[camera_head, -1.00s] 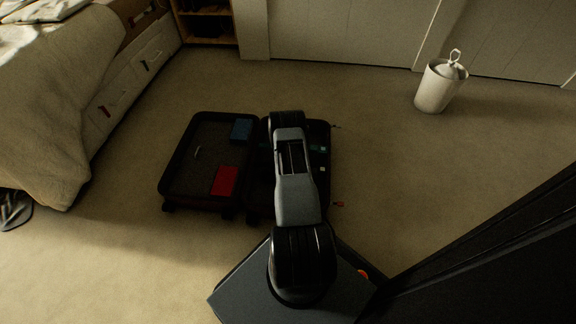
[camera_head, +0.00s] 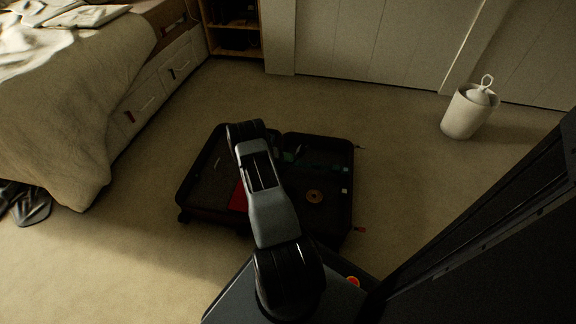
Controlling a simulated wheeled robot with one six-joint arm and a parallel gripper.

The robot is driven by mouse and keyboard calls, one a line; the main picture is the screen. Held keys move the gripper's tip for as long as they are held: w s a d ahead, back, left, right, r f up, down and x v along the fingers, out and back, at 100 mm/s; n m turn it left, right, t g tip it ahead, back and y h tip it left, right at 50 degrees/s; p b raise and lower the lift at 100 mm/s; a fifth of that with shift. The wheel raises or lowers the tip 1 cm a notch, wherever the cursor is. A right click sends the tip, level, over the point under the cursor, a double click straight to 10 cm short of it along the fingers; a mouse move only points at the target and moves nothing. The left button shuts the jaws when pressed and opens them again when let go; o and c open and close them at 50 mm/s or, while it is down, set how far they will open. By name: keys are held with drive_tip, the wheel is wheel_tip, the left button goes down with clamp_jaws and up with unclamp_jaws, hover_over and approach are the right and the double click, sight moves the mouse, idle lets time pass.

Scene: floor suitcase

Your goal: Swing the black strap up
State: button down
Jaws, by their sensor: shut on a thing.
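An open dark suitcase (camera_head: 349,192) lies flat on the carpet, its two halves side by side. My arm reaches over its middle and left half and hides part of both. I cannot make out the black strap in this dark view. My gripper is not visible, hidden behind or below my arm, so its place relative to the strap cannot be seen.
A red item (camera_head: 238,197) lies in the left half, partly covered by my arm. A brownish round item (camera_head: 314,196) lies in the right half. A bed (camera_head: 70,110) stands at left, a white bin (camera_head: 467,112) at right.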

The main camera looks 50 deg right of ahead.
drive_tip(key=w+a+n+g+h+b, duration=0.2)
drive_tip(key=w+a+g+h+b, duration=0.1)
drive_tip(key=w, duration=0.6)
drive_tip(key=shift+w+a+r+g+h+b, duration=0.15)
drive_tip(key=shift+a+r+g+h+b, duration=0.2)
drive_tip(key=shift+a+g+h, duration=0.2)
drive_tip(key=c, duration=0.6)
unclamp_jaws()
drive_tip(key=shift+w+a, duration=0.1)
